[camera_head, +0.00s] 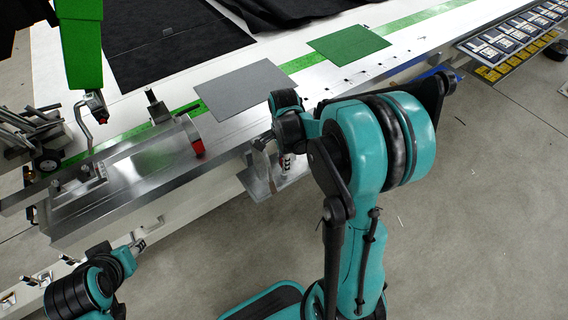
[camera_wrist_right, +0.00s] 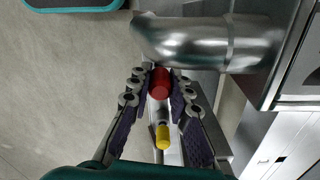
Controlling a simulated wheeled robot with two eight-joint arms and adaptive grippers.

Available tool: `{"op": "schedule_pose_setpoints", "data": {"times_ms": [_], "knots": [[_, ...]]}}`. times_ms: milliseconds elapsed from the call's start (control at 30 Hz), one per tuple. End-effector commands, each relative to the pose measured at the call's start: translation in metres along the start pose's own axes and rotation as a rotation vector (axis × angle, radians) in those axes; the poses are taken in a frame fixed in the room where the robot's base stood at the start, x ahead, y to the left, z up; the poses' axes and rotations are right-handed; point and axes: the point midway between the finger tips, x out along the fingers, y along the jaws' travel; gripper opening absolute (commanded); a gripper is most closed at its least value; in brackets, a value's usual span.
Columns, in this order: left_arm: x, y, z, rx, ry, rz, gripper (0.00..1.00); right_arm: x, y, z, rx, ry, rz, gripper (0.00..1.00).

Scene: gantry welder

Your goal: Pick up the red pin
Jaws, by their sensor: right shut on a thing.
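In the right wrist view the red pin (camera_wrist_right: 160,82) shows a red end, and a grey shaft and a yellow tip are in line with it. My right gripper (camera_wrist_right: 160,97) is shut on it, with a finger on each side. A bent metal pipe lies just beyond the red end. In the head view my right gripper (camera_head: 266,165) is at the near edge of the long machine bed, partly behind my arm, and the pin cannot be made out there. My left arm is at the lower left; its gripper (camera_head: 132,246) is small and its fingers are unclear.
The metal pipe (camera_wrist_right: 190,42) is close to my right fingertips. A metal fixture (camera_head: 135,165) with a red-ended cylinder sits on the machine bed, left of my right gripper. A grey plate (camera_head: 240,88) and a green plate (camera_head: 348,45) lie on the bed.

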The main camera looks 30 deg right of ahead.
Motion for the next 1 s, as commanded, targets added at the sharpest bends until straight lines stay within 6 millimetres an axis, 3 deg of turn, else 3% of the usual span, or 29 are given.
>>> {"op": "schedule_pose_setpoints", "data": {"times_ms": [100, 400, 533, 700, 1000], "knots": [[-0.013, 0.000, -0.009, 0.000, 0.000, 0.000, 0.40, -0.026, 0.007, -0.004, 0.002, 0.000, 0.000, 0.00], [-0.034, 0.000, -0.025, 0.000, 0.000, 0.000, 0.40, -0.066, 0.069, -0.038, 0.004, 0.000, 0.000, 0.00], [-0.040, 0.000, -0.029, 0.000, 0.000, 0.000, 0.40, -0.078, 0.087, -0.048, 0.003, 0.000, 0.000, 0.00], [-0.044, 0.000, -0.032, 0.000, 0.000, 0.000, 0.40, -0.086, 0.099, -0.055, 0.001, 0.000, 0.000, 0.00], [-0.053, 0.000, -0.038, 0.000, 0.000, 0.000, 0.40, -0.099, 0.102, -0.057, 0.000, 0.000, 0.000, 0.00]]}}
